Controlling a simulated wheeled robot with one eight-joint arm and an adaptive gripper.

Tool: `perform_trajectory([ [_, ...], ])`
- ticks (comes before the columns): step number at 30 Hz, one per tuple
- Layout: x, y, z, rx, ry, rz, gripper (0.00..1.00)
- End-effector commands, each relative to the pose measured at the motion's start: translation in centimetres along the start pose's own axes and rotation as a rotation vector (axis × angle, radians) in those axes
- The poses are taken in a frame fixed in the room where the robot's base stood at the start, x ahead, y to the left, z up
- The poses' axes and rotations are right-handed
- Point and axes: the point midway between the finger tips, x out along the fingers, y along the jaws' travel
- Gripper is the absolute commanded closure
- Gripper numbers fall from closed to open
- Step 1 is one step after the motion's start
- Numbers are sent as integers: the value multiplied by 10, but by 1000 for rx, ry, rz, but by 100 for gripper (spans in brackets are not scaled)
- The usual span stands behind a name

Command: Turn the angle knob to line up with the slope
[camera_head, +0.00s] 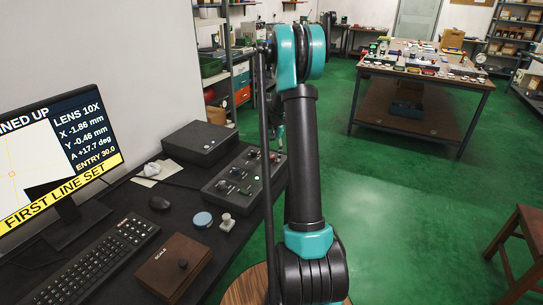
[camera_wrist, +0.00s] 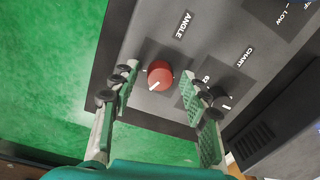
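The red angle knob (camera_wrist: 160,75) sits on the grey control panel (camera_wrist: 215,45) beside the printed word ANGLE in the wrist view. Its white pointer mark faces the lower left in that view. My gripper (camera_wrist: 158,72) is open, with one green finger on each side of the knob and a gap to it on both sides. Whether the tips reach the knob's height cannot be told. In the head view the panel (camera_head: 226,190) stands on the black desk, partly behind my arm. The monitor (camera_head: 55,150) reads "LENS 10X", "A +17.7 deg", "ENTRY 30.0" and "FIRST LINE SET", beside a dark sloped shape.
A second black knob (camera_wrist: 222,100) marked CHART lies right of the angle knob, close to the right finger. Green floor lies beyond the panel's edge.

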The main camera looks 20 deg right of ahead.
Motion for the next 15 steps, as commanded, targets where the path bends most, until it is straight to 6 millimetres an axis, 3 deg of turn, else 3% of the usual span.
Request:
perform_trajectory([
  [9,-2,0,0,0,0,0,53],
  [15,-28,0,1,0,0,0,53],
])
